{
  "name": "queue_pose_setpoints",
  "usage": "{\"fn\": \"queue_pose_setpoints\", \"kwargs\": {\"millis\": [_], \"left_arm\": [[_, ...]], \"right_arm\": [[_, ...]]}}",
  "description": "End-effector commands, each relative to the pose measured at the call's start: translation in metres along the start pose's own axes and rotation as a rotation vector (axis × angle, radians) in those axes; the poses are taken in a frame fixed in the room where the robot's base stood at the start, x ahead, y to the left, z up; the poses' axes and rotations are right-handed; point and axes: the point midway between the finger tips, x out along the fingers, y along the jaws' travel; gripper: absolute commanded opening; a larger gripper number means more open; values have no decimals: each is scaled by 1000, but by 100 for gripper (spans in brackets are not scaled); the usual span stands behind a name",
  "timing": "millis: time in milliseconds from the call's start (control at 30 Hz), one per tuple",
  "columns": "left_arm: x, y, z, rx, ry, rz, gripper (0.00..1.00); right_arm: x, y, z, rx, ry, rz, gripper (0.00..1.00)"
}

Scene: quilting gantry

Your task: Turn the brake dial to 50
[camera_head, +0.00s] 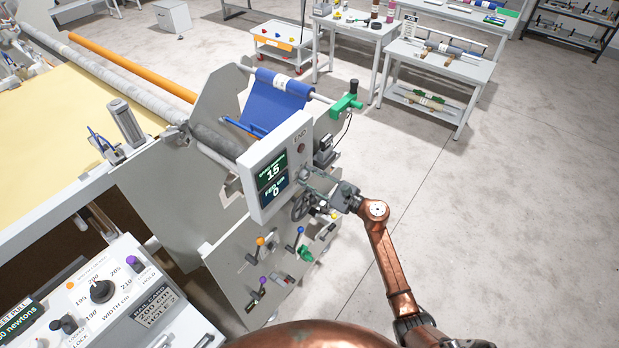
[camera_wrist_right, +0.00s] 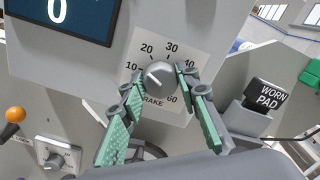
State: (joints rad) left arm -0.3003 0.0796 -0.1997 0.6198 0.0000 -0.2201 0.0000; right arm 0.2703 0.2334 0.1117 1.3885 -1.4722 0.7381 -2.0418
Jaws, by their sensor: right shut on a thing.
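The brake dial (camera_wrist_right: 161,76) is a round grey knob on a white scale plate in the right wrist view. Marks of 10, 20, 30 and 60 are readable there, and the 40 is partly covered by a finger. The knob's pale mark seems to point to the lower left, near the low end. My right gripper (camera_wrist_right: 160,87) is shut on the dial, its green-padded fingers on either side of the knob. In the head view my right gripper (camera_head: 328,188) reaches the panel from the right and hides the dial. My left gripper is not in view.
The panel's display (camera_head: 272,180) reads 15 above and 0 below. A handwheel (camera_head: 302,207) sits just under the right gripper. A worn pad box (camera_wrist_right: 266,98) stands right of the dial. Colored levers (camera_head: 262,242) are lower left. Open floor (camera_head: 450,220) lies to the right.

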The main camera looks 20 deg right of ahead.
Motion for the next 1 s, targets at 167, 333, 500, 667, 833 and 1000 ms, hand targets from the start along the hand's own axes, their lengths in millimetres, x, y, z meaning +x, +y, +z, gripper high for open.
{"fn": "queue_pose_setpoints", "kwargs": {"millis": [167, 333, 500, 667, 833, 1000], "left_arm": [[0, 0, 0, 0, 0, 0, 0], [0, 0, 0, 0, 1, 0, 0], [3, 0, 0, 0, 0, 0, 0], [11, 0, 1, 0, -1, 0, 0], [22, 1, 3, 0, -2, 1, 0], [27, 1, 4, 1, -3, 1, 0]], "right_arm": [[0, 0, 0, 0, 0, -1, 12], [0, -1, 0, 0, 0, -1, 5], [0, 0, 0, 17, 0, -1, 5], [0, 0, -1, 74, 0, 0, 5], [-1, 0, -2, 187, 1, 0, 5], [0, -1, -2, 343, 1, 0, 5]]}}
